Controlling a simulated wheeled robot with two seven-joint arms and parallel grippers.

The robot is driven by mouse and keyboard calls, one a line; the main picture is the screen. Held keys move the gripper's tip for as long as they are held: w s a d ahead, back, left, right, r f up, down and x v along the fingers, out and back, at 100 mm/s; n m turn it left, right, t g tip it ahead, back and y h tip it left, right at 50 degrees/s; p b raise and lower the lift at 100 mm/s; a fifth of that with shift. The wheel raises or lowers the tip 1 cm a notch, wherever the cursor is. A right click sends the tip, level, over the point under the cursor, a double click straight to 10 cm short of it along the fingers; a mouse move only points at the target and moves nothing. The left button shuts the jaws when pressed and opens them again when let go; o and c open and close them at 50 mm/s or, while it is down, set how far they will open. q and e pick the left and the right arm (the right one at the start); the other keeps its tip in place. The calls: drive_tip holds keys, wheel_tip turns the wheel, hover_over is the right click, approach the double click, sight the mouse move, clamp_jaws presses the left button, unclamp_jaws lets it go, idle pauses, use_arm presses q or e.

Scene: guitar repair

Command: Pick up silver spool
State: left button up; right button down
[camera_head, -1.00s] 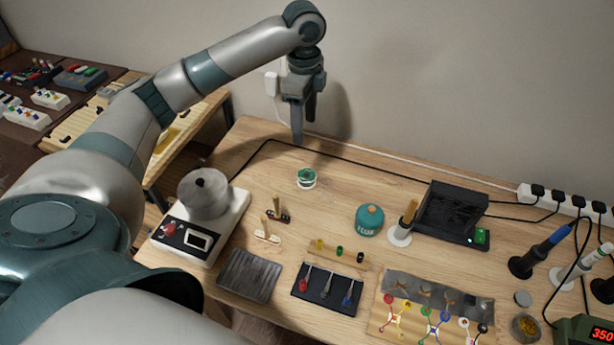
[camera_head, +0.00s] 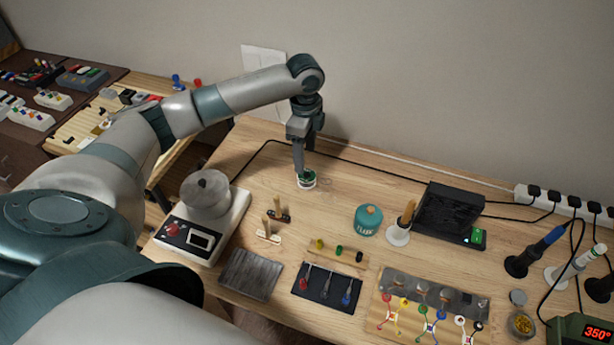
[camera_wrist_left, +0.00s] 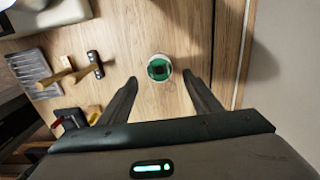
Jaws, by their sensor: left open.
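The spool (camera_head: 307,182) is a small round piece with a pale silvery rim and a green top. It stands on the wooden bench towards the back left. In the left wrist view the spool (camera_wrist_left: 159,68) lies just beyond and between the fingertips, with bare wood on both sides. My left gripper (camera_head: 304,168) points down at the spool in the head view and partly covers it. The left gripper (camera_wrist_left: 160,79) is open and empty, with its fingers apart. I cannot tell its exact height above the bench. My right gripper is not in view.
A silver pot (camera_head: 205,192) on a white device stands left of the spool. Two small wooden-handled tools (camera_head: 270,227) lie in front. A teal canister (camera_head: 368,220) and black box (camera_head: 449,211) stand right. A cable (camera_head: 360,163) runs behind. The wood around the spool is clear.

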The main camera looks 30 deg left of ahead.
sight(307, 176)
use_arm(q)
drive_tip(key=shift+f, duration=1.15)
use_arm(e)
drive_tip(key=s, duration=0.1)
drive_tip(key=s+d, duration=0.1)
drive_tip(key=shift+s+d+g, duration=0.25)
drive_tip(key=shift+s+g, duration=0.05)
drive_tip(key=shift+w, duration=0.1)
use_arm(q)
drive_tip(key=shift+f, duration=0.15)
drive_tip(key=shift+d+f+p, duration=0.15)
drive_tip(key=shift+f+p, duration=0.15)
drive_tip(key=shift+p, duration=0.1)
drive_tip(key=f+p, duration=0.1)
drive_tip(key=f, duration=0.2)
drive_tip(key=shift+d, duration=0.2)
drive_tip(key=shift+f, duration=0.65)
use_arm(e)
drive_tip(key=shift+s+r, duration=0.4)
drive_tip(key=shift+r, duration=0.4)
